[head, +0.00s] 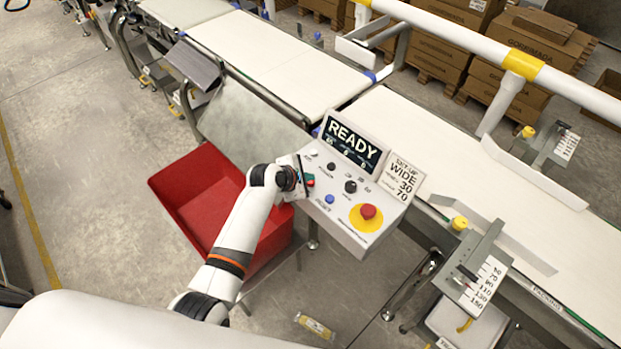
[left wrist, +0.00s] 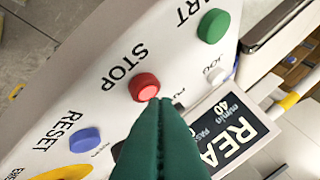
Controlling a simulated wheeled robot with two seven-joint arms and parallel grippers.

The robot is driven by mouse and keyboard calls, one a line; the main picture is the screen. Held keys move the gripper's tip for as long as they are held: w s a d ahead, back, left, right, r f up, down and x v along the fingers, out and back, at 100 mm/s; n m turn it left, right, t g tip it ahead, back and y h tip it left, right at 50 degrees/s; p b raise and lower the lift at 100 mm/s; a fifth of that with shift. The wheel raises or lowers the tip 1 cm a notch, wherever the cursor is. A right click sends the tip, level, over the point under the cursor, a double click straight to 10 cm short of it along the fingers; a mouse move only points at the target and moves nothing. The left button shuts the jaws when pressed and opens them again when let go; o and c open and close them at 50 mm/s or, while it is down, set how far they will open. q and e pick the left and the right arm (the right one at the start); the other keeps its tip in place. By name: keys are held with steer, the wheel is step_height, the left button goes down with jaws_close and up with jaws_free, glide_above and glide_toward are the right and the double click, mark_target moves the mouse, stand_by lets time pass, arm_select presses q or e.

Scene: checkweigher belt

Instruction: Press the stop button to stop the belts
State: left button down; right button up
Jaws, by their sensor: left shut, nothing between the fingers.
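The red stop button (left wrist: 144,87) is on the white sloped control panel, beside the printed word STOP, in the left wrist view. My left gripper (head: 309,181) is over the near left part of the panel in the head view and hides part of it. Its green fingers (left wrist: 166,106) are shut and empty, with tips just beside the stop button in the left wrist view. I cannot tell whether they touch it. The panel's display (head: 352,145) reads READY. My right gripper is not in view.
A green start button (left wrist: 213,26) and a blue reset button (left wrist: 86,139) flank the stop button. A red mushroom button (head: 368,211) on a yellow disc is at the panel's right end. A red bin (head: 190,177) stands left of the panel. Pale belts (head: 285,62) run behind.

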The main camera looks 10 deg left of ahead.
arm_select(q)
steer(key=shift+r, duration=0.25)
step_height(320, 180, up, 4)
steer(key=p, duration=0.4)
steer(key=shift+f, duration=0.2)
step_height(320, 180, up, 2)
steer(key=shift+r+p, duration=0.15)
steer(key=shift+p, duration=0.65)
